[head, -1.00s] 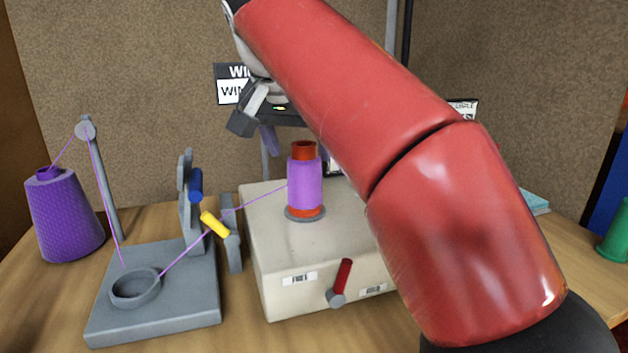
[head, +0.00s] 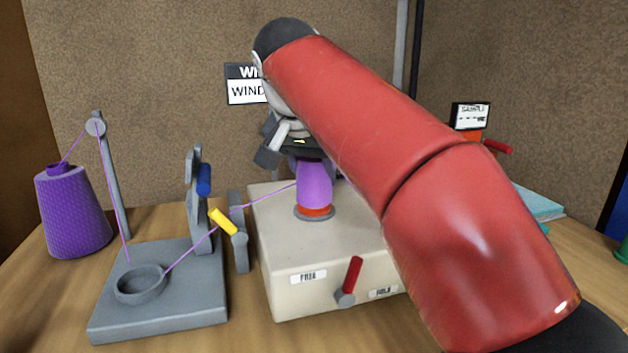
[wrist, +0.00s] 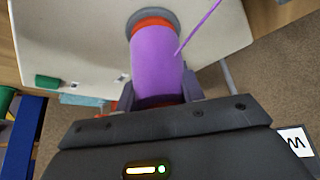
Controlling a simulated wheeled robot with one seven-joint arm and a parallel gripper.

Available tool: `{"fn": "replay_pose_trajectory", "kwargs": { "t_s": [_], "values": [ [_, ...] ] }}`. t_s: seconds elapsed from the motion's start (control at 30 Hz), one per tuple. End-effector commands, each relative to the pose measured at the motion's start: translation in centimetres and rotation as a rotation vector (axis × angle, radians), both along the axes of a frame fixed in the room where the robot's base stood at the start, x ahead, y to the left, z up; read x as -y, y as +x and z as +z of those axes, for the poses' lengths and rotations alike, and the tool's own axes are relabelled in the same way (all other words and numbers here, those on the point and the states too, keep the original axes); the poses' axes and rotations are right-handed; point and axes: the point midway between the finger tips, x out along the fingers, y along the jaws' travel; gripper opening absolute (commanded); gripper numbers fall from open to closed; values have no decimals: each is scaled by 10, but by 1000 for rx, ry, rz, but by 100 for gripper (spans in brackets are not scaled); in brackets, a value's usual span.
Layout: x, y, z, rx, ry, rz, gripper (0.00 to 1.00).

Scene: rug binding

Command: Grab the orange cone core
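The orange cone core (head: 314,212) stands upright on the beige winding machine, wrapped in purple yarn (head: 314,184). Its orange lower rim shows above a grey disc. In the wrist view the orange core (wrist: 152,23) shows at the far end of the yarn. My gripper (head: 308,157) is at the core's top and hides it in the head view. In the wrist view the fingers of my gripper (wrist: 157,93) lie on either side of the core's near end, pointing along it. Whether they press on it cannot be told.
The beige machine (head: 330,262) has a red-handled lever (head: 351,277). A purple yarn cone (head: 72,212) and a grey guide stand (head: 160,300) are at left. A yarn strand runs from the guides to the core. A sign (head: 245,86) is behind.

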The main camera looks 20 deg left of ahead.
Motion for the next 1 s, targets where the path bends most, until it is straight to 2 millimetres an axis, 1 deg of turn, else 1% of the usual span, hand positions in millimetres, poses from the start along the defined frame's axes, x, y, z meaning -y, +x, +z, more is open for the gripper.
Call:
{"fn": "replay_pose_trajectory", "kwargs": {
  "t_s": [0.03, 0.1, 0.13, 0.37, 0.47, 0.57, 0.67, 0.93, 1.0],
  "values": [
    [0, 0, 0, 0, 0, 0, 26],
    [0, 0, 0, 0, 0, 0, 17],
    [0, 0, 0, 0, 0, 0, 15],
    [0, 0, 1, 0, 0, 0, 15],
    [0, 0, 6, 1, 0, 0, 15],
    [0, 1, 16, 2, 1, 0, 15],
    [0, 0, 31, 3, 2, 1, 15],
    [-1, 1, 83, 2, 1, 0, 15],
    [-1, 1, 81, 2, 0, 0, 15]
  ]
}}
